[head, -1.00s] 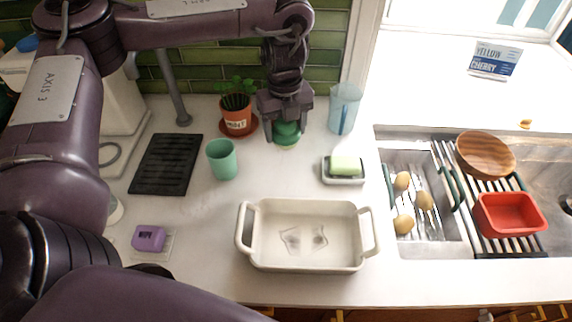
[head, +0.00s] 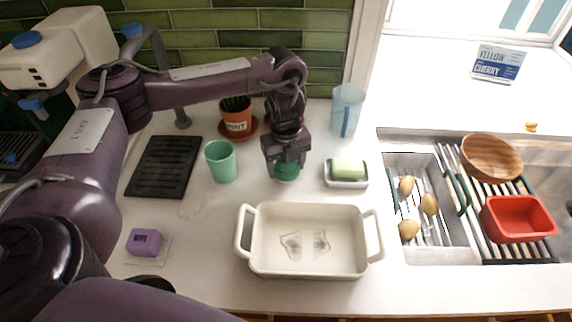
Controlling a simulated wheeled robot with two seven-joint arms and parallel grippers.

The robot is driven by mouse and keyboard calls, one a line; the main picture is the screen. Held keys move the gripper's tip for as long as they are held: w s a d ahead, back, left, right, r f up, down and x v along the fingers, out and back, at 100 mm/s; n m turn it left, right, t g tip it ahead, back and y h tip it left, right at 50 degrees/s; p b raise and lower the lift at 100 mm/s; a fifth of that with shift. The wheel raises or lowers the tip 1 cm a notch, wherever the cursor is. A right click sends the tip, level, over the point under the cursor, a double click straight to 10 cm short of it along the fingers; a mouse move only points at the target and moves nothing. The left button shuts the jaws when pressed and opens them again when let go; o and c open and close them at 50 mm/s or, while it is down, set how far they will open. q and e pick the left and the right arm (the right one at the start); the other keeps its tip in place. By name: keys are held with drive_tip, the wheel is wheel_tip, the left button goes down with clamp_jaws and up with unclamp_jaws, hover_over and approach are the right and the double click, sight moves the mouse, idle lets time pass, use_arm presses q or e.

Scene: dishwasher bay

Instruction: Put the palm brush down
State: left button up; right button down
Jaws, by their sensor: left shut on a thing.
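The palm brush (head: 286,173) shows as a green rounded piece under my left gripper (head: 286,160). My left gripper points down and is shut on it, just behind the white baking dish (head: 300,269). The gripper hides the brush's upper part. I cannot tell whether the brush touches the counter (head: 205,235). My right gripper is not in view.
A green cup (head: 221,162) stands left of the gripper, and a soap dish (head: 346,181) with green soap sits to the right. A potted plant (head: 237,124) and a clear pitcher (head: 346,110) stand behind. The sink (head: 447,254) is at the right.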

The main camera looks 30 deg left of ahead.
use_arm(q)
drive_tip(key=shift+f, duration=0.15)
drive_tip(key=o, duration=0.9)
drive_tip(key=shift+o, duration=0.2)
drive_tip(key=shift+r, duration=0.6)
wheel_tip(320, 180, up, 11)
drive_tip(key=shift+r+p, duration=0.1)
drive_tip(key=shift+p, duration=1)
